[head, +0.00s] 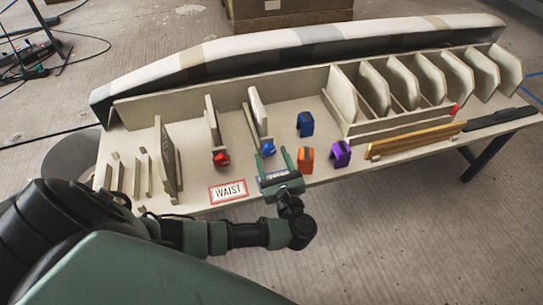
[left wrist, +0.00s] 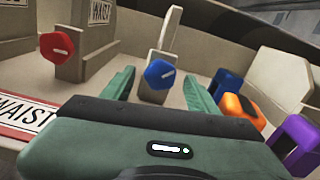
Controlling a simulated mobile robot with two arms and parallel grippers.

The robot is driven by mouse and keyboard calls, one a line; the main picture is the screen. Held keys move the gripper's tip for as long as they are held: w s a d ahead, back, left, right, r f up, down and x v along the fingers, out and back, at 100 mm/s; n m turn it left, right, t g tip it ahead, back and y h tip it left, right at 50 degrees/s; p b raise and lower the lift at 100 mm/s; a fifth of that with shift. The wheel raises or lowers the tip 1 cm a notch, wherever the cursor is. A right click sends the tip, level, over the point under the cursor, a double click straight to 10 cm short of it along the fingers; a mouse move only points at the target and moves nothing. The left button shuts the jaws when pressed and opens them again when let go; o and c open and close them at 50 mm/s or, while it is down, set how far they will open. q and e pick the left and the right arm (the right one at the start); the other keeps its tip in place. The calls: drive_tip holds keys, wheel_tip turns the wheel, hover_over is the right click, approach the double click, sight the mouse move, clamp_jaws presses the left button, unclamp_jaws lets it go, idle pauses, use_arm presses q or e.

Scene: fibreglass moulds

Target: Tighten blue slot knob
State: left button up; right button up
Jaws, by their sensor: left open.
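The blue slot knob (head: 268,149) sits on the front of an upright slot holder on the table. My left gripper (head: 285,160) is open and empty, just in front of the knob. In the left wrist view its two green fingers (left wrist: 158,90) stand on either side of the knob, apart from it. I cannot tell how far the fingertips are from the knob's face. My right gripper is not in view.
A red knob (head: 221,159) on a neighbouring slot is to the left. A blue block (head: 305,124), an orange block (head: 307,160) and a purple block (head: 340,154) stand close on the right. A WAIST sign (head: 229,191) lies at the table's front edge.

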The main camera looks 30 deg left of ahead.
use_arm(q)
drive_tip(key=shift+w+a, duration=0.3)
drive_tip(key=shift+a, duration=0.05)
clamp_jaws()
drive_tip(key=shift+f, duration=0.1)
